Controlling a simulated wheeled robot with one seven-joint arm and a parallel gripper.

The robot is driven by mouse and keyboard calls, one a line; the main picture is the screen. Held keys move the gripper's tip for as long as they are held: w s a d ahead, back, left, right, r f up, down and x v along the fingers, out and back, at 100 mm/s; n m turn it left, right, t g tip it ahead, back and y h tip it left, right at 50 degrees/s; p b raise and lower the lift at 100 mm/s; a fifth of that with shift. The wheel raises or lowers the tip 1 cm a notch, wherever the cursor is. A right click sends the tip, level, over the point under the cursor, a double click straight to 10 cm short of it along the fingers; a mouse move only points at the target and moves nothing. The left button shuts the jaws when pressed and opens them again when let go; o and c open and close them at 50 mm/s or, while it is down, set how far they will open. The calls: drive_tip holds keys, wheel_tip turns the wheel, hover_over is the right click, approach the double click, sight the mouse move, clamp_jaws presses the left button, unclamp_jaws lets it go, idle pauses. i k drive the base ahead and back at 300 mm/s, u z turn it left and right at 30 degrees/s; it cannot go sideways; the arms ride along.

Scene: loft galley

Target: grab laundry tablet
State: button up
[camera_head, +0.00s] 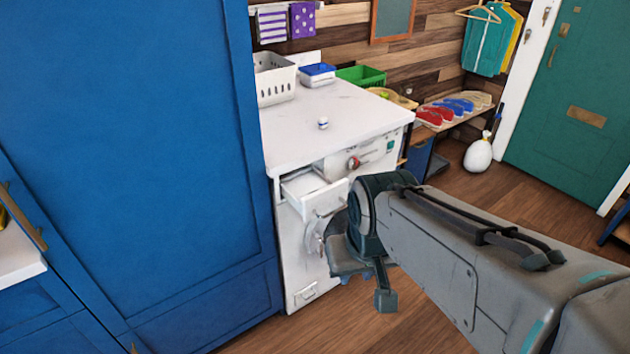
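A small white and blue laundry tablet (323,123) lies on the white top of the washing machine (345,107), near the middle of that surface, with clear space around it. The machine's detergent drawer (318,195) is pulled out at the front. My gripper (372,290) is in front of the machine, lower than its top and to the right of the drawer, apart from the tablet. One finger shows pointing down; my arm hides much of the rest, so its opening cannot be made out.
A white basket (273,80), a blue-and-white box (318,75) and a green crate (361,76) stand behind the tablet. A tall blue cabinet (130,150) borders the machine on the left. A bench with shoes (455,107) stands at the right. Wooden floor is free in front.

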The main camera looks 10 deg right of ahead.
sight(323, 122)
drive_tip(key=u, duration=0.1)
drive_tip(key=i, duration=1.35)
